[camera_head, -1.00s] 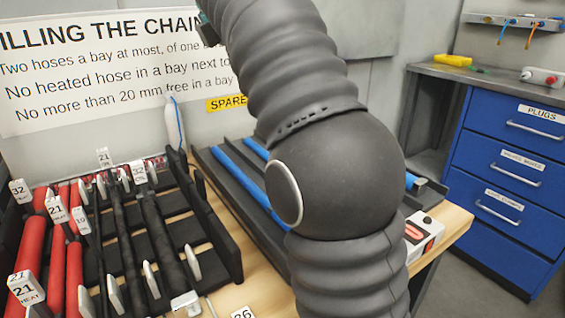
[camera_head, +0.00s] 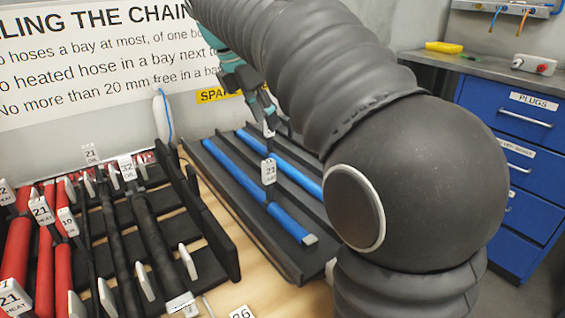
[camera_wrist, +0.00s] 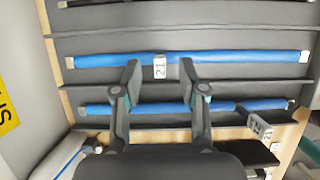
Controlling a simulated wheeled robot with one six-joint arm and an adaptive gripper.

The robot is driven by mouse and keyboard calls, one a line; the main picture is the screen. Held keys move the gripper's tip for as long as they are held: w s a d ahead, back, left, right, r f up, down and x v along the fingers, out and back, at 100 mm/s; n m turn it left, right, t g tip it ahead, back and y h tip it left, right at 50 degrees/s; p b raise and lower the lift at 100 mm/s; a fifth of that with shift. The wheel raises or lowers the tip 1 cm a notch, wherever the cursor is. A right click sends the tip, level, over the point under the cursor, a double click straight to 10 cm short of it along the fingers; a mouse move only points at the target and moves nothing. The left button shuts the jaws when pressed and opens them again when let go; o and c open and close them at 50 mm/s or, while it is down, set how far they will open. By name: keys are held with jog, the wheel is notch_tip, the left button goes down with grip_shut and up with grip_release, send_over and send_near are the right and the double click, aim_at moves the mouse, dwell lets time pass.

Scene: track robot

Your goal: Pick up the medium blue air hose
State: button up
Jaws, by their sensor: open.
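Blue hoses lie in a dark slotted tray (camera_head: 250,222). In the wrist view, one blue hose (camera_wrist: 230,58) with a white tag marked 21 (camera_wrist: 160,66) runs across beyond my gripper (camera_wrist: 160,70). My gripper's fingers are open and apart, with the tag showing between their tips. In the head view, my gripper (camera_head: 266,118) is over the tray, and a blue hose (camera_head: 285,222) lies at the left. I cannot tell which hose is medium.
A dark rack (camera_head: 222,245) with red and black hoses stands left of the tray. A wall sign (camera_head: 100,50) stands behind. Blue drawers (camera_head: 520,130) are at right. My arm hides part of the tray's right side.

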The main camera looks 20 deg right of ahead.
jog(key=shift+x, duration=1.35)
grip_shut()
jog(key=shift+r, duration=0.1)
notch_tip(320, 180, up, 10)
jog(key=shift+r+p, duration=0.15)
jog(key=shift+p, duration=0.2)
jog(key=shift+s, duration=0.1)
